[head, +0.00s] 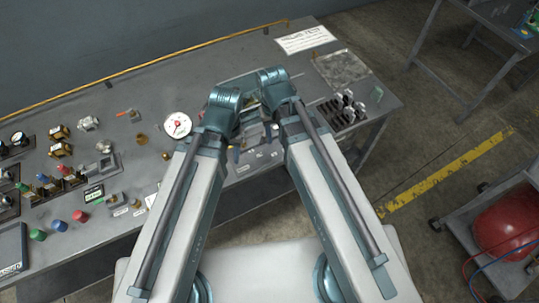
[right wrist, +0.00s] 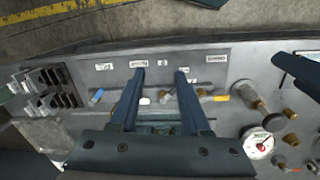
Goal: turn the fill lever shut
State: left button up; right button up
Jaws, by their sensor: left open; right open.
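A row of small levers sits on the grey bench top. In the right wrist view they have a blue handle (right wrist: 97,97), a white handle (right wrist: 145,101) and a yellow-orange handle (right wrist: 221,98). Their labels are too small to read surely, so I cannot tell which is the fill lever. My right gripper (right wrist: 160,74) is open above the row, its fingers either side of the middle levers; whether it touches any is unclear. In the head view my right gripper (head: 266,132) is partly hidden by its arm. My left gripper (head: 236,152) is open and beside it, also partly hidden.
A round white gauge (head: 177,125) with a red needle stands left of my grippers. Dark clamps with grey tops (head: 343,108) stand to the right. Several fittings and coloured caps fill the left of the bench (head: 215,75). A red tank (head: 508,222) on a cart is on the floor.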

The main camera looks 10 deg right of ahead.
pick_arm(q)
jog(key=shift+f+b, duration=0.75)
jog(key=shift+f, duration=0.25)
pick_arm(e)
jog(key=s+a+f+n, duration=0.2)
jog(key=s+a, duration=0.1)
jog(key=s, duration=0.2)
jog(key=shift+s, duration=0.15)
pick_arm(q)
jog(key=shift+r, duration=0.1)
pick_arm(e)
jog(key=shift+r, duration=0.15)
pick_arm(q)
notch_tip(320, 180, up, 7)
jog(key=p, duration=0.7)
pick_arm(e)
jog(key=w+d+r+m, duration=0.3)
jog(key=w+d+m, duration=0.1)
jog(key=w+d, duration=0.3)
jog(key=w+d+r+m+y, duration=0.1)
jog(key=w+d+r+m, duration=0.2)
jog(key=w+d+m, duration=0.2)
jog(key=w+d, duration=0.3)
jog(key=w, duration=0.3)
jog(key=shift+d+r+m, duration=0.25)
jog(key=shift+r+m, duration=0.05)
pick_arm(q)
jog(key=shift+f, duration=0.25)
pick_arm(e)
jog(key=shift+s+f, duration=0.1)
